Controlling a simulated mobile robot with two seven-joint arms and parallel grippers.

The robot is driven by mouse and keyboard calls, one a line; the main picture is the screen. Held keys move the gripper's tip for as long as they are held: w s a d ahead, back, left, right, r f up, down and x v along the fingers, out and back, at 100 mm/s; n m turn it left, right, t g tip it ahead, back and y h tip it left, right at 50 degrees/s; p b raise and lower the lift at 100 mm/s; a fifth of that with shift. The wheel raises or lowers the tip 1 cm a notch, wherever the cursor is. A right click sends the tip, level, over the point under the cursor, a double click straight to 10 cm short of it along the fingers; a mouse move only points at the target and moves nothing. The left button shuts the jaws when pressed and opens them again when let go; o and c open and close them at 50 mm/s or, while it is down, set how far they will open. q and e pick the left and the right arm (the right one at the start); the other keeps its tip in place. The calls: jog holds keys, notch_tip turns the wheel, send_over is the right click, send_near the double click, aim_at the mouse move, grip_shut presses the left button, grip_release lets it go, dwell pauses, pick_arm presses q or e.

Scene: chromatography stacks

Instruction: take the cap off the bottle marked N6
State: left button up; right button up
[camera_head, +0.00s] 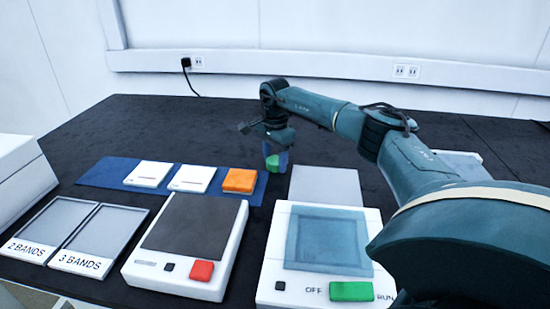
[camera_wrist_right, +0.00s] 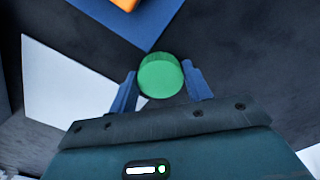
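A round green cap (camera_wrist_right: 160,76) sits between the two blue fingers of my right gripper (camera_wrist_right: 161,88) in the right wrist view, seen from above. The fingers lie close against both its sides; whether they press on it is unclear. In the head view the green cap (camera_head: 272,162) shows at the right gripper (camera_head: 276,158), behind the blue mat's right end. The bottle body under the cap is hidden, and no N6 mark can be read. My left gripper is out of view.
A blue mat (camera_head: 105,172) holds two white squares (camera_head: 148,174) and an orange block (camera_head: 240,180). Two trays marked 2 BANDS and 3 BANDS (camera_head: 57,228), a device with a red button (camera_head: 202,271) and one with a green switch (camera_head: 351,291) stand in front. A pale plate (camera_head: 325,185) lies nearby.

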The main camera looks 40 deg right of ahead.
aim_at(275, 160)
jog(key=o, duration=0.4)
pick_arm(q)
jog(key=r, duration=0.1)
jog(key=p, duration=0.1)
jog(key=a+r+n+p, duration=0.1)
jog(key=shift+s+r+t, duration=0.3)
pick_arm(e)
notch_tip(275, 160, up, 12)
jog(key=shift+r, duration=0.2)
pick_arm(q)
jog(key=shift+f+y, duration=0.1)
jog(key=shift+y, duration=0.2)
